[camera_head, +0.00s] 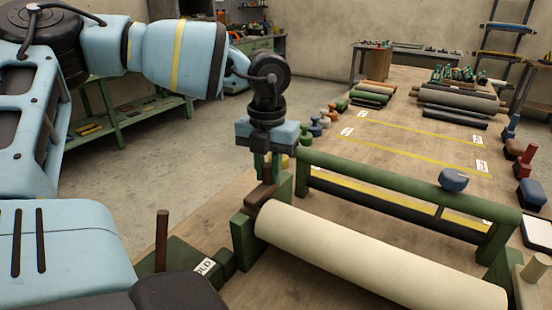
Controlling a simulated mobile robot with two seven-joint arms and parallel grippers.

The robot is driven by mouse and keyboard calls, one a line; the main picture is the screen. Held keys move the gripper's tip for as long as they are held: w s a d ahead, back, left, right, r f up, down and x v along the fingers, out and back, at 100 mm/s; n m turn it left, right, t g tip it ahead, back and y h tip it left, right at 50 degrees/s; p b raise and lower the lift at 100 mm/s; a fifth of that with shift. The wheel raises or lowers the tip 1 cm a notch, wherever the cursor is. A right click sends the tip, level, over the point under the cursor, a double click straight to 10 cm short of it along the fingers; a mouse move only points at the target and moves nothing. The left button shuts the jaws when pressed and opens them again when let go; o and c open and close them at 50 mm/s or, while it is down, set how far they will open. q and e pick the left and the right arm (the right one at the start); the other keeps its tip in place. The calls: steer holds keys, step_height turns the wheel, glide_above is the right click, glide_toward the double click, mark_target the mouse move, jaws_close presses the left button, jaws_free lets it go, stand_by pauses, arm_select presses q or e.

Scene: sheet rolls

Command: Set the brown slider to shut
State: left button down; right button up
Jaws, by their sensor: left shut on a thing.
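The brown slider (258,196) sits at the left end of the green roll stand, over the end of the cream roll. Its upright part rises between the fingers of my left gripper (268,171). The left gripper points down and is shut on the slider, its fingers hiding part of it. The cream roll (375,255) lies across the green stand (243,240). My right gripper is not in view.
A green rail (400,185) runs behind the roll, with a blue knob (453,180) on it. A brown upright handle (162,240) stands on a green block at the lower left, beside a partly hidden label (205,267). Several dark rolls lie farther back.

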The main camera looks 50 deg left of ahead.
mark_target(266, 163)
arm_select(q)
steer(key=shift+s, duration=0.2)
steer(key=c, duration=1.3)
jaws_free()
steer(key=shift+s+d, duration=0.1)
steer(key=shift+s, duration=0.05)
steer(key=shift+r, duration=0.2)
step_height(266, 163, up, 8)
steer(key=shift+f, duration=0.25)
steer(key=shift+f, duration=0.1)
